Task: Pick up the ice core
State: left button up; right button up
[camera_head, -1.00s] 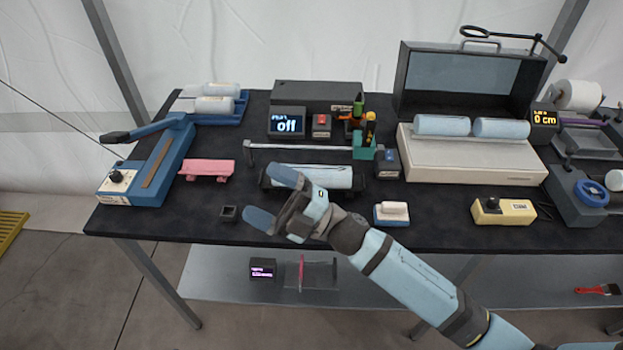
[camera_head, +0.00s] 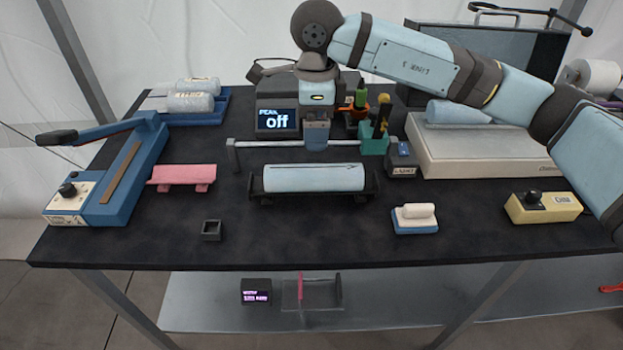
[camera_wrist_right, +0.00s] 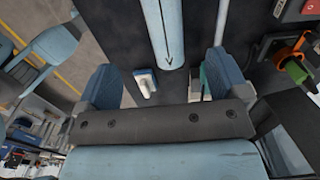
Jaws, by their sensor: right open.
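The ice core, a pale blue cylinder with a dark arrow line (camera_head: 314,178), lies level in a black cradle (camera_head: 262,196) at the table's middle. My right gripper (camera_head: 317,136) is above the table, pointing down, at or behind the core's far side in the head view. In the right wrist view its fingers (camera_wrist_right: 160,80) are spread wide and empty. The core (camera_wrist_right: 164,30) shows ahead of the gap between them, with its arrow end nearest; no contact shows. My left gripper is not in view.
A metal bar (camera_head: 290,144) and a teal holder with tools (camera_head: 374,140) stand behind the cradle. A display reading "off" (camera_head: 277,120) is further back. More cylinders lie in a blue tray (camera_head: 222,104) and on a white box (camera_head: 470,155). Table in front of the cradle is mostly clear.

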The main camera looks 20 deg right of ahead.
aim_at(314, 167)
notch_tip(314, 167, down, 14)
jog(key=shift+w+r, duration=0.15)
jog(key=shift+r, duration=0.1)
jog(key=c, duration=1.3)
